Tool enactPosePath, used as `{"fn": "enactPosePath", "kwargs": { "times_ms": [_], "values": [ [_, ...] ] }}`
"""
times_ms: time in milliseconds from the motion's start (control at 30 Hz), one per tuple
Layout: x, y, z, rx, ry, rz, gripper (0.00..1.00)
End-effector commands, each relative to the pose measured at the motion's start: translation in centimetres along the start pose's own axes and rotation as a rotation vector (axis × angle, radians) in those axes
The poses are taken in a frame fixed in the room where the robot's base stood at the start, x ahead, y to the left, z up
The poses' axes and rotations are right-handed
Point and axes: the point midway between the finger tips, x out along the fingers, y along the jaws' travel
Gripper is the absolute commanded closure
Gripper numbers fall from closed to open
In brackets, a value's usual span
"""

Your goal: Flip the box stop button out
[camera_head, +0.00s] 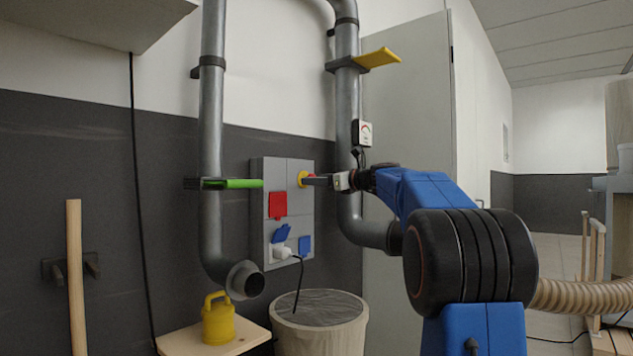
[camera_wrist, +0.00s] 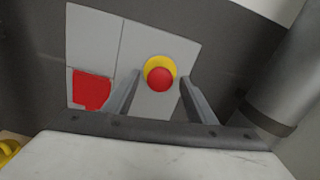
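The stop button is a red knob on a yellow round base, on the upper right of the grey wall box (camera_head: 273,170). In the wrist view the red button (camera_wrist: 162,79) sits in front of the yellow base (camera_wrist: 158,63), between my two fingers and just beyond their tips. My gripper (camera_wrist: 158,78) is open, with one finger on each side of the button, and no contact shows. In the head view my gripper (camera_head: 312,181) reaches from the right to the button, whose yellow base (camera_head: 302,179) shows at the fingertips. The gripper partly hides the button there.
The box also carries a red cover (camera_head: 278,204), blue socket covers (camera_head: 282,233) and a white plug (camera_head: 282,252) with a black cable. Grey pipes with a green lever (camera_head: 243,184) and a yellow lever (camera_head: 378,58) flank it. A bin (camera_head: 320,308) stands below.

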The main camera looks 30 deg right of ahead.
Motion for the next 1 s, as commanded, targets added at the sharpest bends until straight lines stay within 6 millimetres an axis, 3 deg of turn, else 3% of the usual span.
{"fn": "enactPosePath", "kwargs": {
  "times_ms": [200,367,1000],
  "values": [
    [-0.2,0.0,0.0,0.0,0.0,-0.001,0.49],
    [-1.7,-0.1,0.1,0.0,0.0,-0.002,0.49],
    [-13.9,-0.1,0.0,0.0,0.0,-0.004,0.49]
  ]
}}
